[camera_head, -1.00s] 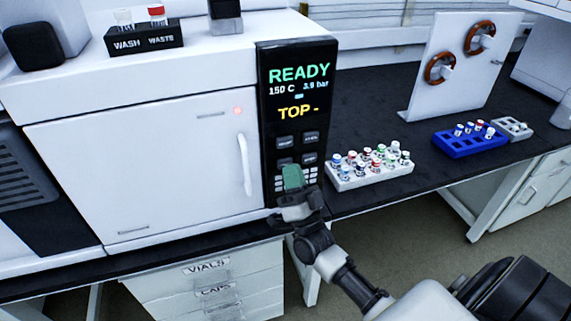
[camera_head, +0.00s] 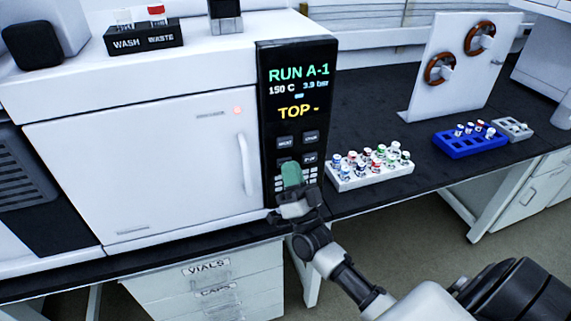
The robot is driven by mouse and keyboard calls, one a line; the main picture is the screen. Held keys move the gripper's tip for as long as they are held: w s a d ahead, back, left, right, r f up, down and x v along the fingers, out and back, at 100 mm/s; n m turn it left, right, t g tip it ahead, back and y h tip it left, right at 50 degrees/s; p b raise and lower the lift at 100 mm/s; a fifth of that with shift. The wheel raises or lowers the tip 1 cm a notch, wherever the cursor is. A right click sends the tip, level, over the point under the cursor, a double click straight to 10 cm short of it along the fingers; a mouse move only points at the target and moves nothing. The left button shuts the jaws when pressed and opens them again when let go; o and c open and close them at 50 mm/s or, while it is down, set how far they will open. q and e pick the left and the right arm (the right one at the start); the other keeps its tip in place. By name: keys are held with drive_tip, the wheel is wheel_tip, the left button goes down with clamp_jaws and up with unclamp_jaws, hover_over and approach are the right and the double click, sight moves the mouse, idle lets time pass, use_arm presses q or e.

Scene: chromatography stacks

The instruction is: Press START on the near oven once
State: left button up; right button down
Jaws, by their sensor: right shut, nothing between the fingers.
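The near oven (camera_head: 150,150) is a large white cabinet with a door and a vertical handle. Its black control panel (camera_head: 297,60) carries a screen (camera_head: 298,90) that reads "RUN A-1", "150 C", "3.9 bar" and "TOP -". Grey buttons (camera_head: 285,141) sit below the screen, with a small keypad under them. My right gripper (camera_head: 291,174) is shut and empty, with its green fingertips in front of the lower buttons. The fingertips hide part of the panel, and I cannot tell whether they touch it. My left gripper is not in view.
A white rack (camera_head: 372,181) of capped vials stands on the black bench just right of the panel. A blue rack (camera_head: 463,150), a grey rack (camera_head: 527,133) and a white board (camera_head: 424,98) with brown coils are farther right. A WASH/WASTE holder (camera_head: 118,46) sits on the oven.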

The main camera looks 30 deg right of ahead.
drive_tip(key=shift+s, duration=0.1)
drive_tip(key=shift+s+a+p, duration=0.2)
drive_tip(key=shift+s+p, duration=0.15)
drive_tip(key=shift+s, duration=0.4)
drive_tip(key=shift+s+a+p, duration=0.2)
drive_tip(key=shift+s+p, duration=0.1)
drive_tip(key=shift+s, duration=0.5)
drive_tip(key=shift+s+a+p, duration=0.2)
drive_tip(key=shift+s+p, duration=0.05)
drive_tip(key=shift+s, duration=0.6)
drive_tip(key=shift+s+a+p, duration=0.2)
drive_tip(key=shift+s+p, duration=0.1)
drive_tip(key=shift+s, duration=0.5)
